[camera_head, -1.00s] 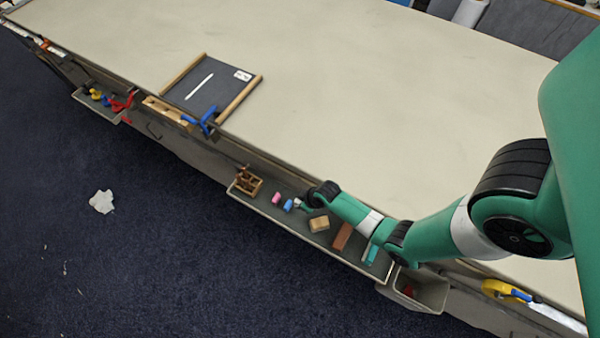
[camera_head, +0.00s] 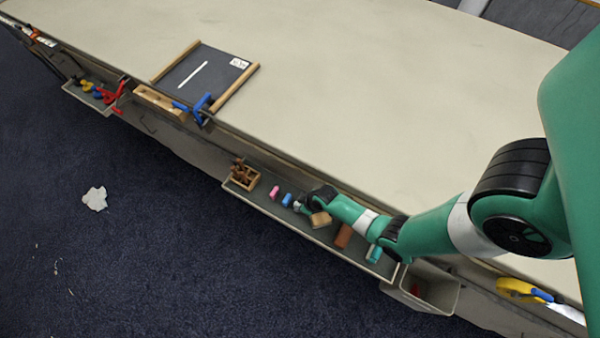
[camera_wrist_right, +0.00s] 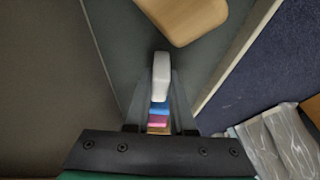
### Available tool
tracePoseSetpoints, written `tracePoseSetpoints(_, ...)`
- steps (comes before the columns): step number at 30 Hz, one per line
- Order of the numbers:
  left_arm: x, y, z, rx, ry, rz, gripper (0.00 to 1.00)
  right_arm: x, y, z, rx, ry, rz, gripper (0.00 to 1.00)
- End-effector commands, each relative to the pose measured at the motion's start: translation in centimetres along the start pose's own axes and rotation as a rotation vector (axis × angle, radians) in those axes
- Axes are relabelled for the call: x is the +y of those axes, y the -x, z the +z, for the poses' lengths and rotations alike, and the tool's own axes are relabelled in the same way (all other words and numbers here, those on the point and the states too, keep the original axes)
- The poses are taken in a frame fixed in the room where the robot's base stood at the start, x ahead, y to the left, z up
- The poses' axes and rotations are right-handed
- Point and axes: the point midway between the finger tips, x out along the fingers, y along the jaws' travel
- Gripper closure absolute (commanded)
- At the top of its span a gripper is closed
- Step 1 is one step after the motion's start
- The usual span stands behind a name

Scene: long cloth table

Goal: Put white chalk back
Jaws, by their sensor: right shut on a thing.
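My right gripper (camera_head: 299,206) reaches down over a long grey tray (camera_head: 262,207) on the table's front side. In the right wrist view, this gripper (camera_wrist_right: 160,95) is shut on the white chalk (camera_wrist_right: 161,76), whose end sticks out past the fingertips. I cannot tell whether the chalk touches the tray floor. A blue chalk (camera_head: 287,199) and a pink chalk (camera_head: 274,192) lie in the tray beside the gripper. Both also show beyond the white chalk in the right wrist view. My left gripper is not in view.
The tray also holds a wooden block (camera_head: 321,219), a reddish-brown block (camera_head: 344,236) and a small wooden crate (camera_head: 243,177). A bin (camera_head: 440,293) hangs to the right. A framed slate (camera_head: 222,73) with a white mark lies on the table. Most of the tabletop is clear.

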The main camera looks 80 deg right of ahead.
Motion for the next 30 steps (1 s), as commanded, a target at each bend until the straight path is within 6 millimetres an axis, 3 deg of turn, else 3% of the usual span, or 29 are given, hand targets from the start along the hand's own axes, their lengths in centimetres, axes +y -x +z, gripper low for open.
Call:
tracePoseSetpoints(4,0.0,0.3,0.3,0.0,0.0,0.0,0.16,0.0,-0.5,0.2,0.0,0.0,0.0,1.0)
tracePoseSetpoints(5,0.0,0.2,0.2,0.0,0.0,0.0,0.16,0.0,-0.3,0.1,-0.001,0.0,0.0,0.73)
tracePoseSetpoints(9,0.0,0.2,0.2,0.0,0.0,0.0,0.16,0.0,-0.3,0.1,-0.001,0.0,0.0,0.48)
tracePoseSetpoints(20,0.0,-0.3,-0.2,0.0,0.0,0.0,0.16,0.0,0.4,-0.1,-0.001,0.0,0.0,0.48)
tracePoseSetpoints(23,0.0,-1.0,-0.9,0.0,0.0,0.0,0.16,0.0,1.9,-0.1,-0.001,-0.001,0.0,0.48)
tracePoseSetpoints(30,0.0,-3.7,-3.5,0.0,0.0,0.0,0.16,0.0,8.4,-0.3,-0.001,-0.002,0.0,0.48)
